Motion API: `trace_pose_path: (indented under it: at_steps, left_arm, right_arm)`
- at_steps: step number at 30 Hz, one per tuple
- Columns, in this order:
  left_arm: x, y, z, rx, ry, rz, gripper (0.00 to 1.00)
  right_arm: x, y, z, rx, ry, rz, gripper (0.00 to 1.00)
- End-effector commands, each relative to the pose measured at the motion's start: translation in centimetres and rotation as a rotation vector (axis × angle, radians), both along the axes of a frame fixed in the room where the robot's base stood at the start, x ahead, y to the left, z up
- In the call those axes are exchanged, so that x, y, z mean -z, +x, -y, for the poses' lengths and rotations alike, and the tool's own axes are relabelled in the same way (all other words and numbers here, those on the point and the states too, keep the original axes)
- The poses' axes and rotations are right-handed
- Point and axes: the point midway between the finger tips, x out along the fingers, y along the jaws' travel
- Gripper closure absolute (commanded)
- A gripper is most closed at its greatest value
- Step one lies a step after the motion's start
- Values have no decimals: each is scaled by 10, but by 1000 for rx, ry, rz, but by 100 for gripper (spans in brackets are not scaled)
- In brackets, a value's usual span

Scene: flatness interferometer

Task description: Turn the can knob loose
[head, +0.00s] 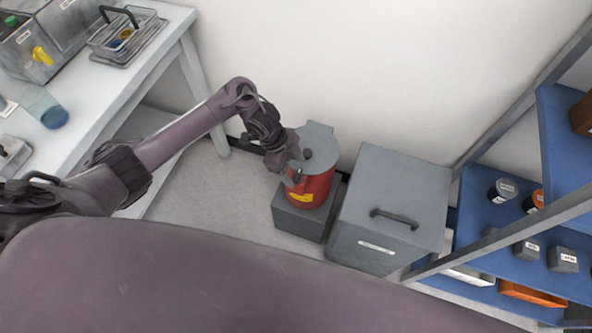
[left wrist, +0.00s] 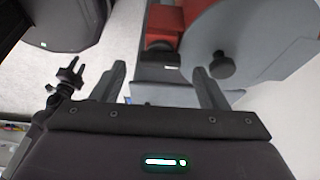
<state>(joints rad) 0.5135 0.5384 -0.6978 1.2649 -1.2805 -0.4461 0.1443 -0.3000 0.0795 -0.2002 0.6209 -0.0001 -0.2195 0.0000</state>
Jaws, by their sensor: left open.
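The red can (head: 313,188) has a grey lid (head: 322,138) with a small dark round knob (head: 307,154) on top. It stands on a grey block (head: 296,221) on the floor. My left gripper (head: 288,172) is beside the can, at the left of the lid. In the left wrist view the gripper (left wrist: 161,78) is open, with nothing held between its fingers. The lid knob (left wrist: 221,66) shows just beyond the right fingertip. A second dark round part (left wrist: 160,53) on the red can shows beyond the finger gap; I cannot tell whether it turns. My right gripper is out of view.
A grey lidded box (head: 400,180) with a dark handle stands close at the can's right. Blue shelves (head: 505,225) with jars are at the far right. A white table (head: 135,80) with a wire basket (head: 124,40) is at the left. A wall rises behind the can.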

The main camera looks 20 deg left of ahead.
Motion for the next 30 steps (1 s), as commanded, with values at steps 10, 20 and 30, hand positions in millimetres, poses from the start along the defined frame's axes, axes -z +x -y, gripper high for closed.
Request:
trace_pose_path:
  at_steps: [10, 20, 30]
  left_arm:
    - [20, 0, 8, -1, 0, 1, 33]
    - [20, 0, 8, 0, 0, 1, 56]
    - [19, -1, 8, -10, 0, 0, 77]
  right_arm:
    - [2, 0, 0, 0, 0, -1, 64]
    - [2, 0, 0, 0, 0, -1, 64]
    - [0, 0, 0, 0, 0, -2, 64]
